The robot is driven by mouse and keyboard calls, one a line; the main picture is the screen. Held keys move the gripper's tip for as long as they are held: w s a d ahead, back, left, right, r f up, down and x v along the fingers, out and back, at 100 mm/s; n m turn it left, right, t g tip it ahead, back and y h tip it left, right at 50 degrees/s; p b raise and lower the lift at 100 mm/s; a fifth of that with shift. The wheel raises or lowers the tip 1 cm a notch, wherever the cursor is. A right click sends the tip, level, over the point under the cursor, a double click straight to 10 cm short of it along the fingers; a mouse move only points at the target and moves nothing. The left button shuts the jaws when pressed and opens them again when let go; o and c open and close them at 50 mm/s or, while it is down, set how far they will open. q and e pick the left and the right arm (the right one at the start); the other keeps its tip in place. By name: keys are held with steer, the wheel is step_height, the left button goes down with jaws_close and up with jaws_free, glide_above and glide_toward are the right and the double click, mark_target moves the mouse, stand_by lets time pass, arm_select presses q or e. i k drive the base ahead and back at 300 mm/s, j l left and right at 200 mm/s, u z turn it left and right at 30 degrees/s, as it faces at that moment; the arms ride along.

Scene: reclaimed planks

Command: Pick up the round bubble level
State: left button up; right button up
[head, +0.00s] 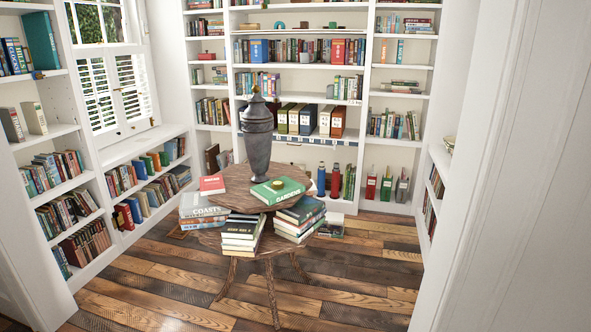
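A small round, yellowish-brown object (277,185) lies on a green book (290,192) on the round wooden table (237,196). It may be the round bubble level, but it is too small to tell for certain. Neither of my grippers is in view.
A tall dark urn (257,140) stands on the table behind the green book. Book stacks (243,232) crowd a lower tier, and a red book (212,185) lies at left. Bookshelves (300,90) line the walls. The plank floor (340,285) is clear in front; a pale wall or door edge (520,170) fills the right.

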mark_target(276, 185)
steer(key=i, duration=1.05)
steer(key=i+l+u, duration=0.1)
steer(key=i, duration=0.9)
